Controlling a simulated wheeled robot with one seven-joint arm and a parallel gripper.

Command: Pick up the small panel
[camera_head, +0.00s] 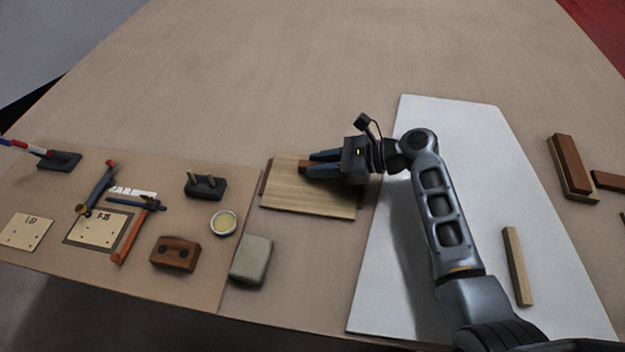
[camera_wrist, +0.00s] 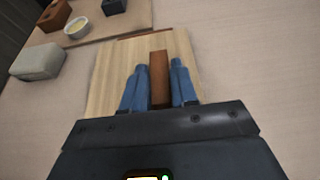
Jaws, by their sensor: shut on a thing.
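The small panel, a pale wooden board (camera_head: 310,202), lies left of the white sheet in the head view. It also shows in the wrist view (camera_wrist: 108,85). A reddish-brown wooden strip (camera_wrist: 159,75) runs along its top face; I cannot tell whether it is fixed to the board. My gripper (camera_head: 308,168) reaches over the panel from the right. Its blue fingers (camera_wrist: 158,85) are on both sides of the strip and shut on it. The fingers hide part of the strip. I cannot tell whether the panel is clear of the table.
A grey-green block (camera_head: 251,260), a small round tin (camera_head: 223,222) and a brown block (camera_head: 175,253) stand to the left, with several tools beyond. The white sheet (camera_head: 450,130) holds a wooden bar (camera_head: 517,266). The far table is bare.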

